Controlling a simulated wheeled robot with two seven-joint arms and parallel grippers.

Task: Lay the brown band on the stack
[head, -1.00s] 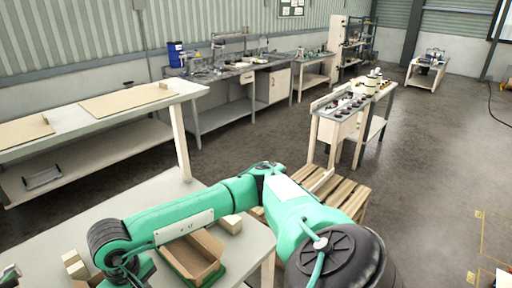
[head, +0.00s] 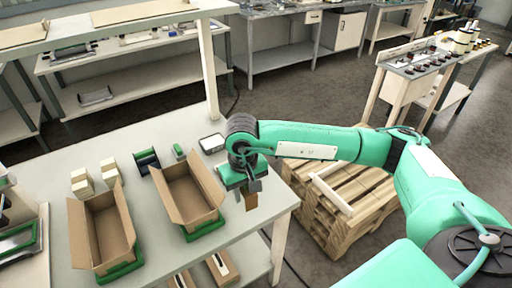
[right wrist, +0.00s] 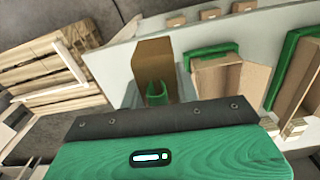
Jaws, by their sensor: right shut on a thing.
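My right gripper (head: 250,190) points down over the right end of the pale table (head: 225,150), shut on a brown piece (head: 250,202) that looks like the brown band. In the right wrist view the brown piece (right wrist: 153,60) stands up flat beyond the green fingertip (right wrist: 157,93). Which thing is the stack is not certain. Small cream stacks (head: 82,181) stand on the table behind the left carton, and a pile of wooden pallets (head: 345,200) is on the floor to the right. My left gripper is not in view.
Two open cartons (head: 103,232) (head: 187,192) on green bases stand on the table, left of the gripper. A small white-topped device (head: 212,143) and a green item (head: 178,151) lie behind. A lower shelf holds more boxes (head: 222,268).

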